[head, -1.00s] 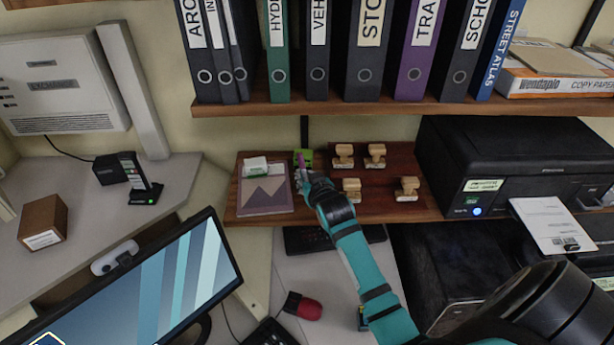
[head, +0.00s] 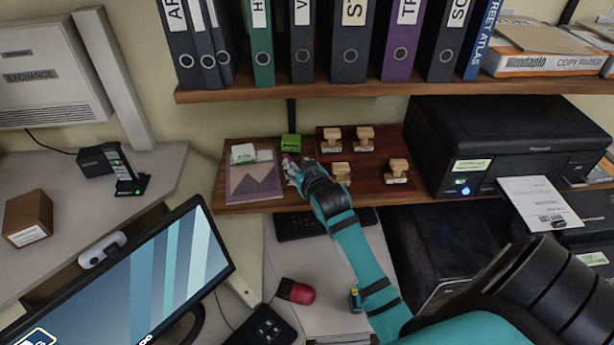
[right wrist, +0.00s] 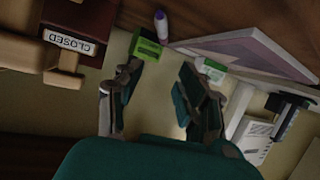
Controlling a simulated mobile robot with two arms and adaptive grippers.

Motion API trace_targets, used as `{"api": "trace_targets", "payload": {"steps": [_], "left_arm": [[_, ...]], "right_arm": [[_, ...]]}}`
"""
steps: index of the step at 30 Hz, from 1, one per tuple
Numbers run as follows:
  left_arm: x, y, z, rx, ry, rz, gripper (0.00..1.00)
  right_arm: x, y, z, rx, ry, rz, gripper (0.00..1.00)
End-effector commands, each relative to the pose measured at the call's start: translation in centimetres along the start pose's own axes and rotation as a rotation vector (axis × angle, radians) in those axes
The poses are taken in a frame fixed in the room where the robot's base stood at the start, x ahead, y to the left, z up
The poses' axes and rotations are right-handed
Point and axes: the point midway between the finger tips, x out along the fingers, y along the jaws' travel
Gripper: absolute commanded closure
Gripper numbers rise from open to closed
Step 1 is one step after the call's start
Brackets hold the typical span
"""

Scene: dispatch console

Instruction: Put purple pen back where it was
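The purple pen (right wrist: 162,26) has a pale body and a purple end. In the right wrist view it is beside a small green block (right wrist: 146,46), beyond my fingertips and apart from them. In the head view the pen is mostly hidden; a little purple shows by my right gripper (head: 292,173), in front of the green block (head: 291,142). The right wrist view shows my right gripper (right wrist: 160,78) open, with nothing between its fingers. I cannot tell whether the pen stands in something or lies down. My left gripper is in neither view.
A purple-grey book (head: 253,184) with a small white-and-green item (head: 243,153) on it lies left of my gripper. Several wooden stamps (head: 397,170) stand to the right, then a black printer (head: 500,135). The binder shelf (head: 330,92) runs above.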

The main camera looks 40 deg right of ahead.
Motion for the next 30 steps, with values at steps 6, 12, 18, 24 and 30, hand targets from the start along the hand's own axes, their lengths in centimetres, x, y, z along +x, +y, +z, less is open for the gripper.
{"api": "trace_targets", "payload": {"steps": [6,12,18,24,30], "left_arm": [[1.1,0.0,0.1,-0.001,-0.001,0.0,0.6],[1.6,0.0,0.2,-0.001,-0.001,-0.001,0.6],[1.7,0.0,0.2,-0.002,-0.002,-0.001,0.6],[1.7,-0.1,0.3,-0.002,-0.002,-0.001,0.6],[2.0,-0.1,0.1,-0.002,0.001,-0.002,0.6]], "right_arm": [[-4.6,0.0,0.3,0.0,0.0,0.0,0.62],[-7.7,0.0,0.2,0.0,-0.001,0.0,0.62],[-8.8,0.0,0.1,0.0,-0.001,0.0,0.62],[-8.8,0.0,0.0,0.0,-0.001,0.0,0.62],[-8.1,-0.9,3.0,-0.017,-0.059,-0.019,0.62]]}}
